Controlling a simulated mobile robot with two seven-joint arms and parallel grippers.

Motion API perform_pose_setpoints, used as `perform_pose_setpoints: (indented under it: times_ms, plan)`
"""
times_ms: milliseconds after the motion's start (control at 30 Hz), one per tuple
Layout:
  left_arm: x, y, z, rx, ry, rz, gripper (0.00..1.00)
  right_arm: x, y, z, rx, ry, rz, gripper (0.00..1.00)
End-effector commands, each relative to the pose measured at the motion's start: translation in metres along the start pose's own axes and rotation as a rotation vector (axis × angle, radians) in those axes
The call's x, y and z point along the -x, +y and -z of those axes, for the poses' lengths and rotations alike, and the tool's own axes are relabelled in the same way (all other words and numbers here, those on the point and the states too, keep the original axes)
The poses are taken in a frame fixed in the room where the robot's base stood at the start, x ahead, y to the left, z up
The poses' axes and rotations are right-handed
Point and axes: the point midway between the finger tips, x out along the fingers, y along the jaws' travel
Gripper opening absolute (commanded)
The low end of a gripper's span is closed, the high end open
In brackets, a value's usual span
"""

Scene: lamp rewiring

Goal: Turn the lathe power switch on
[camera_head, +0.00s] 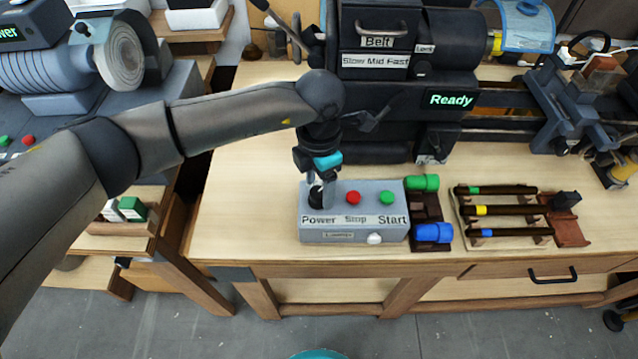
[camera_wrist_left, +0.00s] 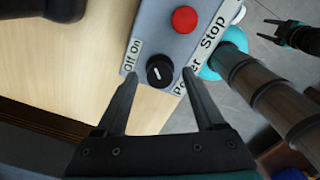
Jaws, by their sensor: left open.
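The grey control box (camera_head: 350,238) sits near the front edge of the wooden bench, with Power, Stop and Start labels. Its black power knob (camera_wrist_left: 160,71) shows in the left wrist view with a white mark, beside an "Off On" label. In the head view the knob (camera_head: 316,197) is partly hidden by my left gripper (camera_head: 322,192). This gripper points down over it. In the left wrist view my left gripper (camera_wrist_left: 160,82) is open, one finger on each side of the knob; contact cannot be told. My right gripper (camera_wrist_left: 268,30) appears open and empty over the floor.
The red Stop button (camera_head: 353,198) and green Start button (camera_head: 387,198) lie right of the knob. The lathe (camera_head: 395,100) stands behind, its display reading Ready. Green (camera_head: 423,183) and blue (camera_head: 433,233) handled tools and a rack of rods (camera_head: 505,215) lie right.

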Motion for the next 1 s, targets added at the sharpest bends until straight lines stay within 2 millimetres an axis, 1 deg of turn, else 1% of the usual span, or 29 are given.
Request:
perform_pose_setpoints:
  times_ms: [167,400,600,700,800,1000]
  plan:
    - [0.029,0.001,-0.001,-0.002,-0.005,-0.005,0.71,-0.001,0.000,0.000,0.000,0.000,0.000,0.50]
    - [0.087,0.002,-0.001,-0.001,-0.006,-0.006,0.71,-0.004,0.000,0.000,0.000,0.000,0.000,0.50]
    - [0.127,0.001,0.000,-0.001,-0.003,-0.004,0.71,-0.006,0.000,0.000,0.000,0.000,0.000,0.50]
    - [0.139,0.001,0.000,-0.001,-0.003,-0.003,0.71,-0.006,0.000,0.000,0.000,0.001,0.000,0.50]
    - [0.146,0.000,0.000,-0.001,-0.002,-0.002,0.71,-0.007,0.000,0.000,0.000,0.001,0.000,0.50]
    - [0.149,0.000,0.000,-0.001,-0.002,-0.001,0.71,-0.007,0.000,0.000,0.000,0.001,0.000,0.50]
